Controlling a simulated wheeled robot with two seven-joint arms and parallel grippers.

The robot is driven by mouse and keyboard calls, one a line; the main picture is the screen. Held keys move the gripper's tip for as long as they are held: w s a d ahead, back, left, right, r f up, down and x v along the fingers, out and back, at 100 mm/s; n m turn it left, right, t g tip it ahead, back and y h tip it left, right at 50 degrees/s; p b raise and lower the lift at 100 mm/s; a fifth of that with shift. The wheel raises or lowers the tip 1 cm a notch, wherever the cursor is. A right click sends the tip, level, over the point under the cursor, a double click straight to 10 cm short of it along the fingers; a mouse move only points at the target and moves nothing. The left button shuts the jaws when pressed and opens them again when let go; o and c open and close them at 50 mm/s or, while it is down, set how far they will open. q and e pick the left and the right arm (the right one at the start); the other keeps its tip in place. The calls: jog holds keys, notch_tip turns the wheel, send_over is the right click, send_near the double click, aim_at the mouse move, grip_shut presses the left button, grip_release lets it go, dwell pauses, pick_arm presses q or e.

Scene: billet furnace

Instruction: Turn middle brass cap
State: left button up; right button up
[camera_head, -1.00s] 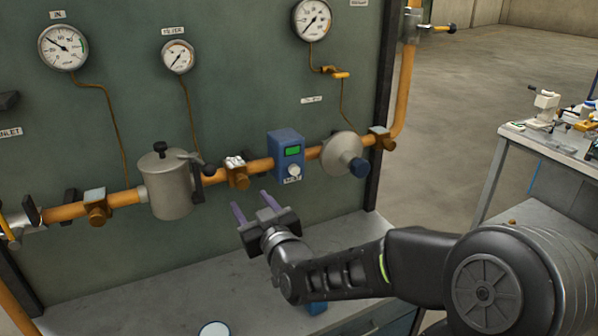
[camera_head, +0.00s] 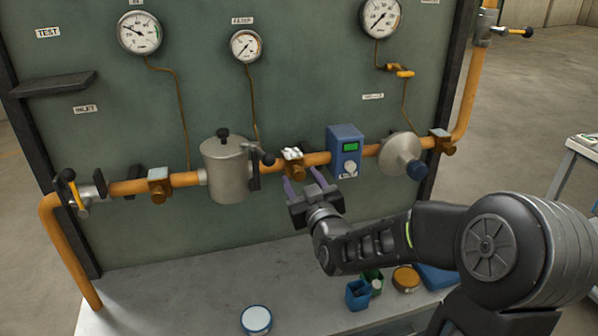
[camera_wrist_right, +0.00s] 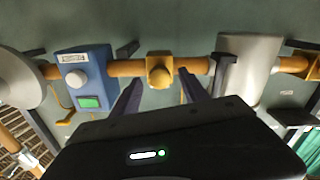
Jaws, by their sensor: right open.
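The middle brass cap (camera_head: 294,173) sits on the orange pipe between the grey filter canister and the blue meter box, under a pale block. In the right wrist view the cap (camera_wrist_right: 160,73) is near the picture's middle. My right gripper (camera_head: 301,177) is open and empty just in front of and below the cap. In the wrist view its two fingers (camera_wrist_right: 160,82) flank the cap with gaps on both sides. I cannot tell how deep they reach. My left gripper is not in view. Other brass caps sit at the left (camera_head: 159,192) and right (camera_head: 441,146) of the pipe.
The filter canister (camera_head: 228,172) with a black lever is left of the cap; the blue meter box (camera_head: 345,146) is close on its right, then a grey disc housing (camera_head: 398,153). Below, the grey bench (camera_head: 195,297) carries a blue-rimmed round container (camera_head: 256,319) and small cups.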

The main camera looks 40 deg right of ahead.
jog(key=shift+x, duration=1.15)
grip_shut()
